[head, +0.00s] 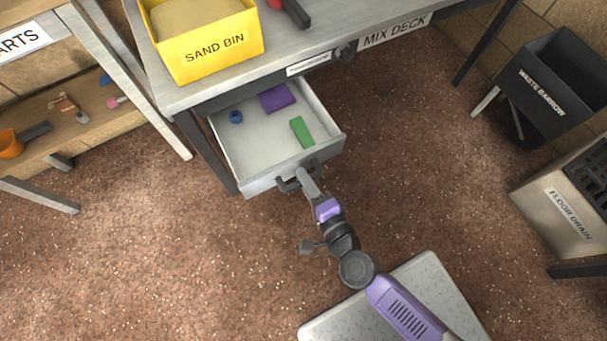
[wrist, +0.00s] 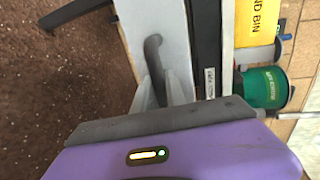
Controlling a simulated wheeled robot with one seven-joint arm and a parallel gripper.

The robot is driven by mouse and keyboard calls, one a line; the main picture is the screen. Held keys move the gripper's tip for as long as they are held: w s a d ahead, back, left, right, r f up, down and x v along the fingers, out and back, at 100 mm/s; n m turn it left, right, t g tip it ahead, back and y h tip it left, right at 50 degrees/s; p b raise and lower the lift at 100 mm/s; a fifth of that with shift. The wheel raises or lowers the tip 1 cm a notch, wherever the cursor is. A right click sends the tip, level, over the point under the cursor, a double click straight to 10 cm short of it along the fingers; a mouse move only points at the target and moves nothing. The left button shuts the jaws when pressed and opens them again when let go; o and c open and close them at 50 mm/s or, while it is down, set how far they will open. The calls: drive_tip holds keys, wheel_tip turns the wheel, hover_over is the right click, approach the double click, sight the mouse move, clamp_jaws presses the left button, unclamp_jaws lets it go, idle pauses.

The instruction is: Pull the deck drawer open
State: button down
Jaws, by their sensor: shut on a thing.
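The deck drawer (head: 260,150) stands pulled out from under the mix deck (head: 184,96) in the head view, its inside in plain sight. A purple block (head: 277,97), a small blue ring-like piece (head: 236,117) and a green block (head: 302,132) lie in it. My gripper (head: 300,176) is at the dark handle (head: 287,185) on the drawer's front and is shut on it. In the wrist view the handle (wrist: 152,52) shows at the pale drawer front (wrist: 172,30), with my fingers (wrist: 165,88) at it; their tips are partly hidden.
A yellow sand bin (head: 215,45) stands on the deck. A parts shelf (head: 90,125) is at the left. A waste barrow (head: 550,85) and a floor drain box (head: 565,205) stand at the right. The brown floor (head: 130,250) left of my arm is clear.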

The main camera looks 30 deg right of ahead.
drive_tip(key=c, duration=1.4)
unclamp_jaws()
drive_tip(key=shift+o, duration=0.2)
drive_tip(key=v, duration=0.7)
drive_tip(key=shift+s, duration=0.4)
